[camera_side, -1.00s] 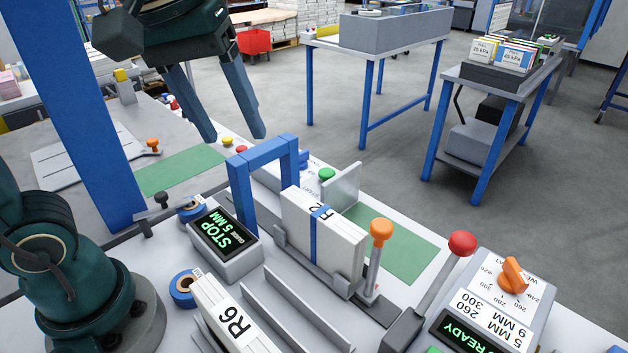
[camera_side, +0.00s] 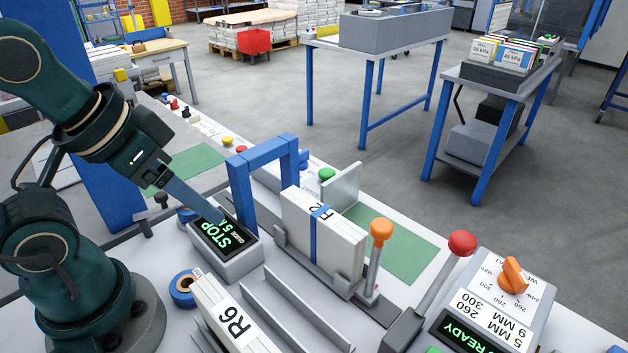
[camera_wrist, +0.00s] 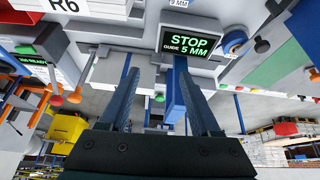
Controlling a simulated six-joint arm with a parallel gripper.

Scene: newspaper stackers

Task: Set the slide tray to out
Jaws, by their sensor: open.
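No label marks the slide tray. A grey metal tray (camera_side: 335,279) holds an upright white bundle (camera_side: 322,236) with a blue band, and an orange-knobbed post (camera_side: 380,234) stands at its right end. I cannot tell whether this is the slide tray or how far out it is. My gripper (camera_side: 226,213) is at the left, by the STOP display (camera_side: 223,235), its jaws tilted down to the right. In the wrist view my gripper (camera_wrist: 156,62) has its fingers apart with nothing held between them; the STOP display (camera_wrist: 188,44) lies just past the right fingertip.
A blue arch (camera_side: 262,155) stands behind the display. A white R6 bundle (camera_side: 232,318) and a grey channel (camera_side: 305,312) are in front. A red-knobbed lever (camera_side: 462,243) and a control box with an orange dial (camera_side: 513,275) stand at the right. A blue column rises behind my arm.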

